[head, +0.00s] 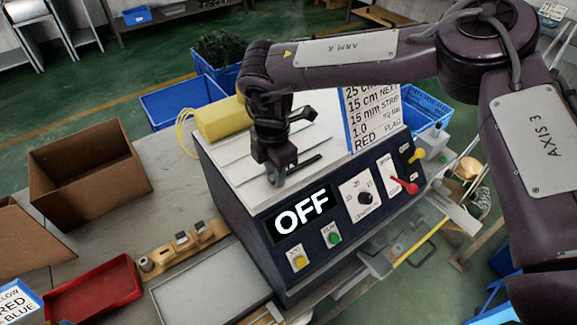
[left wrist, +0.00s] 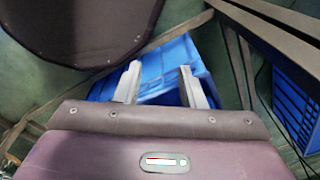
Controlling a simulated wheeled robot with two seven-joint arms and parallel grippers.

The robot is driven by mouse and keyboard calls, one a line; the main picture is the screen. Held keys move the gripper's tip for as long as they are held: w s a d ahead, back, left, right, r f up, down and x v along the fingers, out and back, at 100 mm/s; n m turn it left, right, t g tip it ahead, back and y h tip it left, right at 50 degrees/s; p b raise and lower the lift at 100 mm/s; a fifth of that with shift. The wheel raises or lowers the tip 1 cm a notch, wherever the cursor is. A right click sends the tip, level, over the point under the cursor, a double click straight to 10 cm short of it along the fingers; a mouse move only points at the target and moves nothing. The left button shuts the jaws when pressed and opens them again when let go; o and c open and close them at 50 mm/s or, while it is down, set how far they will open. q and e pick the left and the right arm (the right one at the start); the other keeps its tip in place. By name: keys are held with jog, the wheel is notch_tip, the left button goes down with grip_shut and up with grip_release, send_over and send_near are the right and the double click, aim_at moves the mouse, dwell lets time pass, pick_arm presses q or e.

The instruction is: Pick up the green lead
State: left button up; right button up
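No lead that I can clearly tell as the green one shows. A dark green tangle (head: 220,46) lies in a blue crate at the back of the head view; I cannot tell whether it is a lead. My right gripper (head: 316,138) is above the white top of the machine (head: 235,160), its dark fingers apart and nothing between them. My left gripper (left wrist: 159,78) shows only in the left wrist view. Its two pale fingers are apart and empty, with a blue bin (left wrist: 172,60) behind them.
The dark machine reads OFF and has buttons and a red lever (head: 405,186). A brown box (head: 90,172), a red tray (head: 95,291) and a grey tray (head: 210,290) are at left.

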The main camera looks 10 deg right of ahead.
jog(key=shift+s+r, duration=0.15)
jog(key=shift+s, duration=0.05)
jog(key=shift+c, duration=0.7)
grip_shut()
pick_arm(q)
jog(key=shift+w, duration=0.35)
